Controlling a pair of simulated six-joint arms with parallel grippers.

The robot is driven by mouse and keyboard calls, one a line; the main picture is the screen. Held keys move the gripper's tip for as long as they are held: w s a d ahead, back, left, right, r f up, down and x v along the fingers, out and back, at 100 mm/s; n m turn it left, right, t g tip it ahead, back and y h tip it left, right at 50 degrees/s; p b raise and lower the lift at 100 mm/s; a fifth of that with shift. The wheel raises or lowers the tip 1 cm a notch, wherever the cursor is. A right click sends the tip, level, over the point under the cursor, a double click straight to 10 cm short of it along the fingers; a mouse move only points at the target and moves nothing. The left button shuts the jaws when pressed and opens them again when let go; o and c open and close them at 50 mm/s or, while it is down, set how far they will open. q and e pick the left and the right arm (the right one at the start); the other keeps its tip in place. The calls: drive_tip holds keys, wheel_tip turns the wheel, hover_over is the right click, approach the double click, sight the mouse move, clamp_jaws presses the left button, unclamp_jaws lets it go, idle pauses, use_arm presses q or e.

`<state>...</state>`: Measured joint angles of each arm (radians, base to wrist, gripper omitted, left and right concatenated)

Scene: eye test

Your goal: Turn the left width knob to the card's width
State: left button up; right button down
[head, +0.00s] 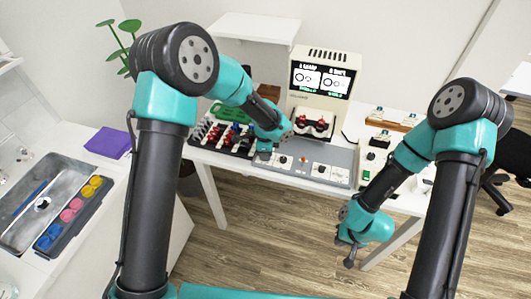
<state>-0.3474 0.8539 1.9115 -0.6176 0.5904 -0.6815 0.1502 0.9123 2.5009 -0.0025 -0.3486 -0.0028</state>
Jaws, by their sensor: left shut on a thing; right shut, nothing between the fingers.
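My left gripper (266,149) is over the left end of a grey control panel (312,152) on the white table. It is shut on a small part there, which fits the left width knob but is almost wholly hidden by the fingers. Other small dark knobs on white plates (321,169) sit along the panel's front, to the right. I cannot make out a width card or the knob's setting. My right gripper (350,257) is shut and empty, low in front of the table, apart from the panel.
A white machine (322,99) with a lit screen (322,81) and red parts stands behind the panel. A dark rack (222,138) of red and blue items is left of it. A small unit with a green button (366,175) stands right. Floor in front is clear.

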idle(0.3)
use_arm(q)
drive_tip(key=o, duration=0.9)
drive_tip(key=shift+o, duration=0.2)
drive_tip(key=shift+n, duration=0.4)
